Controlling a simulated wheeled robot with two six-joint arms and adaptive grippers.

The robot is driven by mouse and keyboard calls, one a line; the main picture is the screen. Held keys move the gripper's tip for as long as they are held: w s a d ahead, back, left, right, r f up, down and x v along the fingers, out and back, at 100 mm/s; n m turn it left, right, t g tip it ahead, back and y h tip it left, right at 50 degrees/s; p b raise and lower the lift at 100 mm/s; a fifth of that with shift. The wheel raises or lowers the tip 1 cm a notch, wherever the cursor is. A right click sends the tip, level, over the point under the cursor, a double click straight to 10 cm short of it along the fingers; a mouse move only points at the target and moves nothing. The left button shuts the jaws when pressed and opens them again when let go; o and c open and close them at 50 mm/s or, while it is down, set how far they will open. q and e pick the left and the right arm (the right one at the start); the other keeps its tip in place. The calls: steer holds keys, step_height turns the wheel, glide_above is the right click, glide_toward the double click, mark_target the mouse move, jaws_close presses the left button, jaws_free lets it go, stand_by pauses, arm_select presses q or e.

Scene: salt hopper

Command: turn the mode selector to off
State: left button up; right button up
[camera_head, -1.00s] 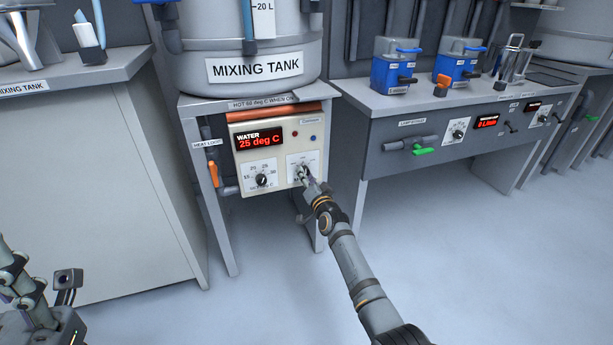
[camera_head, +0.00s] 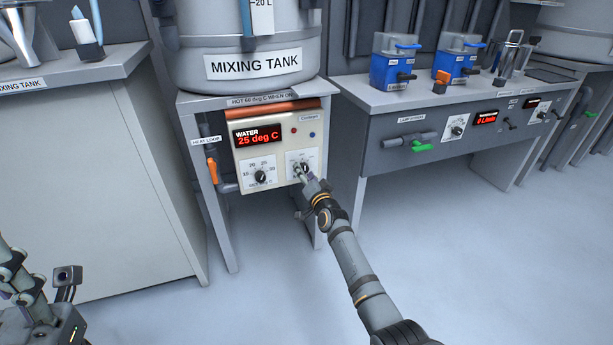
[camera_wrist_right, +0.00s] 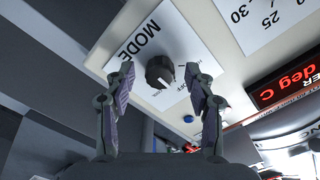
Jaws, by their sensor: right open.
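The mode selector is a small dark knob (camera_wrist_right: 160,72) on a white plate marked MODE on the cream control box (camera_head: 240,190). In the head view my right gripper (camera_head: 302,177) is in front of the plate and partly hides the knob.
The box has a red display (camera_head: 258,137) reading 25 deg C and a temperature dial (camera_head: 261,176) left of the mode plate. The mixing tank (camera_head: 250,45) stands above. A heat loop valve with an orange handle (camera_head: 214,173) is at the left. The floor in front is clear.

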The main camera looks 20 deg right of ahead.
steer(key=s, duration=1.2)
steer(key=shift+d, duration=0.2)
